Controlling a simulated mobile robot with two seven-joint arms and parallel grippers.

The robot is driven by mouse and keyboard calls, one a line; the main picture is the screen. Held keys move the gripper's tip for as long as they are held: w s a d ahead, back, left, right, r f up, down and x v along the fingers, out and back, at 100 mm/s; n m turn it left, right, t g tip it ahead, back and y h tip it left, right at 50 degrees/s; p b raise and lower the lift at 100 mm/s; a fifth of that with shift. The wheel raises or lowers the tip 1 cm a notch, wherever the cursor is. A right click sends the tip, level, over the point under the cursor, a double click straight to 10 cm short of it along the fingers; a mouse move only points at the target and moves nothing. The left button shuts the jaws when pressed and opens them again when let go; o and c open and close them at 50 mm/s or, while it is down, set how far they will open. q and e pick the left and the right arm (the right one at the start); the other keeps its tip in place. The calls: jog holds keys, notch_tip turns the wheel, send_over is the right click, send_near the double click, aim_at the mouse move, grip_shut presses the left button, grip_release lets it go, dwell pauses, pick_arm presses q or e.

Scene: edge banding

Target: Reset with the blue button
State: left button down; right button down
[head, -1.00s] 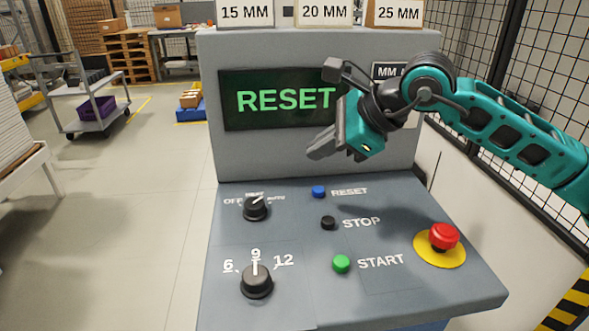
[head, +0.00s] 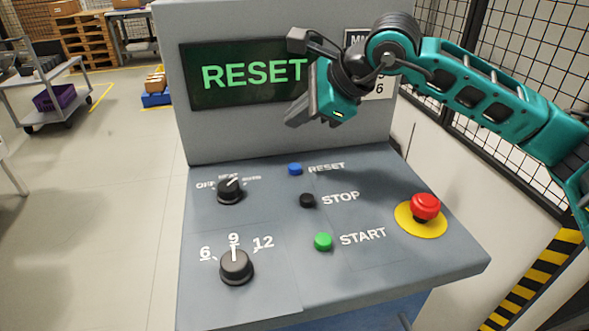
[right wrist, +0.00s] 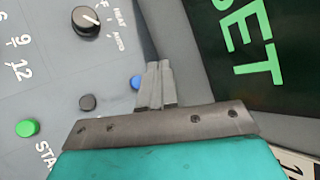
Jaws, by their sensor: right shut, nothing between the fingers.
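The blue button (head: 295,169) sits on the sloped grey control panel (head: 270,290), left of the word RESET. My right gripper (head: 291,122) is shut and empty, in front of the screen and above the blue button, apart from it in the head view. In the right wrist view the shut fingers (right wrist: 156,68) partly cover the blue button (right wrist: 136,82). The screen (head: 245,75) shows RESET in green letters. My left gripper is not in view.
A black STOP button (head: 308,200) and a green START button (head: 323,241) lie below the blue one. Two black knobs (head: 236,266) are at left and a red emergency button (head: 425,206) at right. A mesh fence stands at the right.

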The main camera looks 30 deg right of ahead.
jog(key=b, duration=0.3)
send_over(298, 169)
notch_tip(298, 169, down, 6)
jog(key=shift+r, duration=0.15)
jog(key=shift+f+b, duration=0.35)
jog(key=shift+b, duration=0.2)
jog(key=shift+f, duration=0.2)
dwell(0.7)
jog(key=shift+b, duration=0.3)
